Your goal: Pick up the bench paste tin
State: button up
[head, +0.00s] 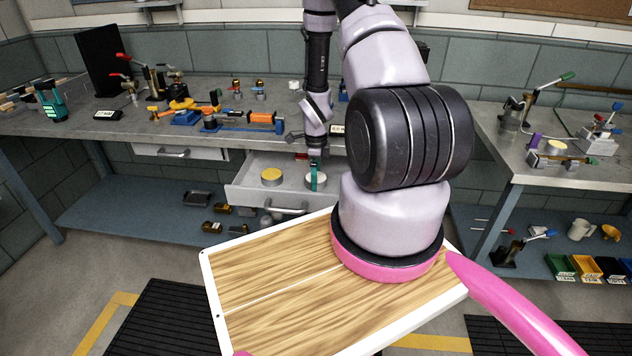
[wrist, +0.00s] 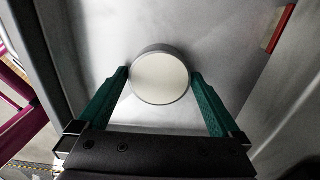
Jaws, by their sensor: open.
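An open drawer (head: 243,195) under the workbench holds two round tins. One tin has a yellow top (head: 271,177) and sits on the left side of the drawer. The other tin has a pale cream top (head: 316,179) and lies under my gripper (head: 316,172). In the wrist view the pale-topped tin (wrist: 160,78) stands on the drawer floor between the two green fingers of my gripper (wrist: 161,85). The fingers are open on either side of it. I cannot read a label on either tin, nor tell whether a finger touches the tin.
The drawer walls (wrist: 42,50) stand close around my gripper. The workbench top (head: 60,125) above carries tools and clamps. A lower shelf (head: 130,215) holds small trays and parts.

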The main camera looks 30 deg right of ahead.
jog(key=c, duration=1.4)
jog(key=shift+c, duration=0.2)
jog(key=shift+r, duration=0.15)
